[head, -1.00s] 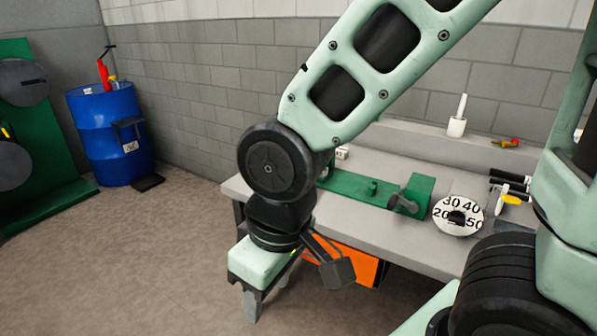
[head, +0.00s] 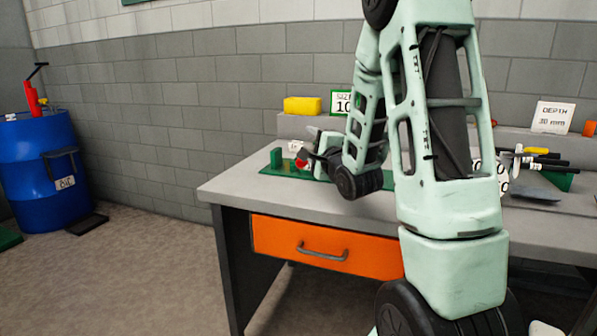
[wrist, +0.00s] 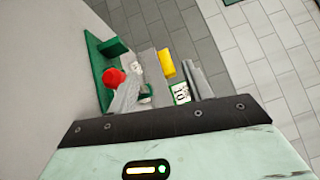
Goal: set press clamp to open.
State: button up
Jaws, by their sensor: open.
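The press clamp appears to be the fixture on a green base (head: 268,169) near the bench's left end, with a green upright block (head: 276,157) and a red knob (head: 301,163). In the wrist view the red knob (wrist: 115,77) is beside the left grey finger, and the green base (wrist: 98,58) lies behind it. My gripper (head: 312,150) is open over the fixture, close to the knob; it also shows in the wrist view (wrist: 159,72) with its fingers apart. I cannot tell whether a finger touches the knob. My arm hides the fixture's right part and its lever.
A yellow block (head: 303,106) and a size sign (head: 341,102) stand on the ledge behind. The grey bench (head: 240,192) has an orange drawer (head: 325,247). A blue drum (head: 38,170) stands at left.

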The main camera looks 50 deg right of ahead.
aim_at(299, 160)
notch_tip(299, 160, down, 8)
jog(key=shift+r+b, duration=0.1)
jog(key=shift+b, duration=1)
jog(key=x, duration=0.7)
jog(key=shift+w+d+r, duration=0.1)
jog(key=shift+w, duration=0.1)
